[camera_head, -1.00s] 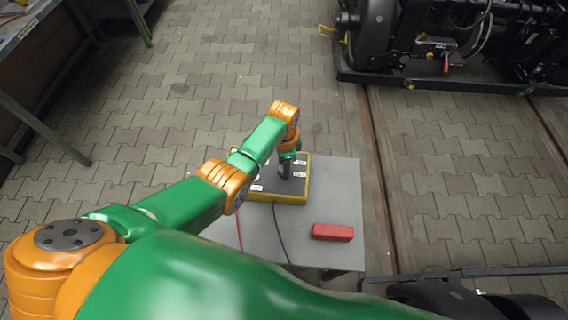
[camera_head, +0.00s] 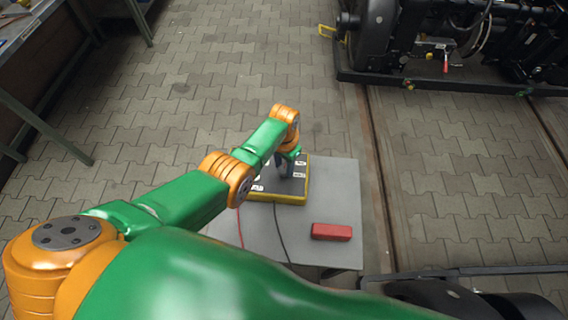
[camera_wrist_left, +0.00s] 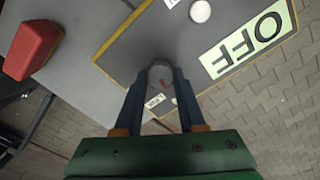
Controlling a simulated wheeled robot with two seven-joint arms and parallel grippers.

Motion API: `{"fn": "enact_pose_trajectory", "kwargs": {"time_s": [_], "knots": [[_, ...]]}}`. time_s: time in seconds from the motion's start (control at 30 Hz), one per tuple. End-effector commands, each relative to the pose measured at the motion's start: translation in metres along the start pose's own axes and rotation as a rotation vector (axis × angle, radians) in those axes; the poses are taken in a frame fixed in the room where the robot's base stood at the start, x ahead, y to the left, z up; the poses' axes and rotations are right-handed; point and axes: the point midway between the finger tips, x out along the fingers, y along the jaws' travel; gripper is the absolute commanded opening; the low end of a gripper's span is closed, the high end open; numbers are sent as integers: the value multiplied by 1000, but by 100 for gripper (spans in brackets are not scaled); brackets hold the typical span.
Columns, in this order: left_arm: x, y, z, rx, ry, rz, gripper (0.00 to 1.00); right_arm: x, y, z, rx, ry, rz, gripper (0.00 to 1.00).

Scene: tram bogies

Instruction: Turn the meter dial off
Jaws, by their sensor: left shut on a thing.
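The meter (camera_head: 278,198) is a box with a yellow rim and a grey top, lying on the grey table. My left gripper (camera_head: 284,174) points down onto its top. In the left wrist view the two blue fingers (camera_wrist_left: 160,72) are shut on the round grey dial (camera_wrist_left: 160,77), which has a small red mark. The fingers and my arm partly hide the dial. A pale label reading OFF (camera_wrist_left: 243,45) shows upside down to the right of the dial, on the meter's top (camera_wrist_left: 185,30). My right gripper is not in view.
A red block (camera_head: 332,231) lies on the grey table (camera_head: 335,190) right of the meter. A red cable and a black cable (camera_head: 281,235) run from the meter toward the near edge. A dark bogie (camera_head: 450,45) stands at the back right; a workbench (camera_head: 30,35) is at the left.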

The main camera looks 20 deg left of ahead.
Motion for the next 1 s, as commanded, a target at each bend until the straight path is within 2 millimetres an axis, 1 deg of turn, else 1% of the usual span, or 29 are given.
{"fn": "enact_pose_trajectory", "kwargs": {"time_s": [0.2, 0.4, 0.6, 1.0], "knots": [[-1, 0, -1, -127, 3, 0, 0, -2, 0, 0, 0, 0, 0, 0], [0, -1, -1, -197, 4, -1, 0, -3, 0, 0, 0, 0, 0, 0], [0, -1, -1, -228, 5, -2, 0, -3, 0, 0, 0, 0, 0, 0], [-1, -1, -1, -233, 5, -2, 0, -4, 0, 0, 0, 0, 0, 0]]}}
